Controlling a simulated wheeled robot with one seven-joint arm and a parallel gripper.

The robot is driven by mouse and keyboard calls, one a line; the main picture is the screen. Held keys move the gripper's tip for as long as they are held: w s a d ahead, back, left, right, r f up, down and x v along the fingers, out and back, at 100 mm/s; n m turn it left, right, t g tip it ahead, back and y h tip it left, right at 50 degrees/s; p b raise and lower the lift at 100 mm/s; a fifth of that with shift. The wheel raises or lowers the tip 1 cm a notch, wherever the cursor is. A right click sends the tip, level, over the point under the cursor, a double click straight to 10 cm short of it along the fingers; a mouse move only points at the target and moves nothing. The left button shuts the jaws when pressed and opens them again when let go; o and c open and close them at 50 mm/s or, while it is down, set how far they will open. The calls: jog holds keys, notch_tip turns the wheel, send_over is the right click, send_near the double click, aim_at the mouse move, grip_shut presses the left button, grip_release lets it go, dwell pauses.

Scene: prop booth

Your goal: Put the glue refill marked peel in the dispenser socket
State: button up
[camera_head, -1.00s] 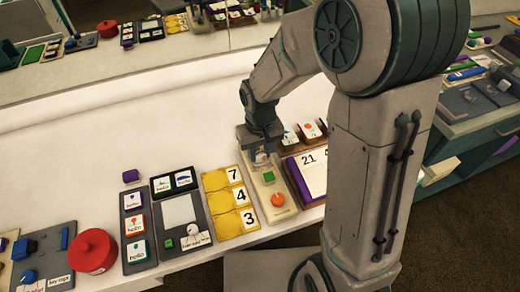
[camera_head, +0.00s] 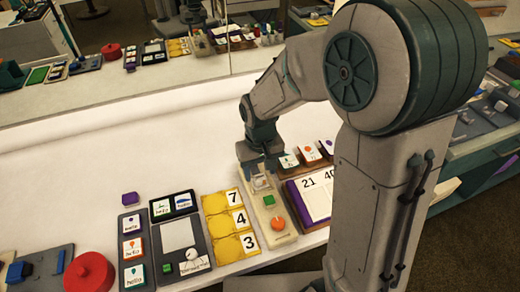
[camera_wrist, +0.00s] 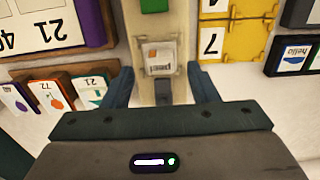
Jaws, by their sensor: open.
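The beige dispenser (camera_head: 288,232) is a long board bearing a green block (camera_head: 268,199) and an orange round knob (camera_head: 278,223). A pale block marked "peel", the glue refill (camera_wrist: 160,60), sits at the far end of this board. It looks upright in its socket, though the socket's edges are hard to make out. In the head view the refill (camera_head: 262,183) shows just below my gripper. My gripper (camera_wrist: 162,80) is open, its two fingers apart on either side of the board, with nothing held between them. The fingertips stand clear of the refill.
Yellow number cards (camera_head: 231,222) lie left of the dispenser. A purple-edged number board (camera_head: 314,193) and a row of picture cards (camera_head: 308,153) stand close on the right. A red pot (camera_head: 90,273) is farther left. The white counter behind is clear up to the mirror.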

notch_tip(320, 180, up, 11)
jog(key=shift+r, duration=0.15)
jog(key=shift+s, duration=0.15)
dwell(0.5)
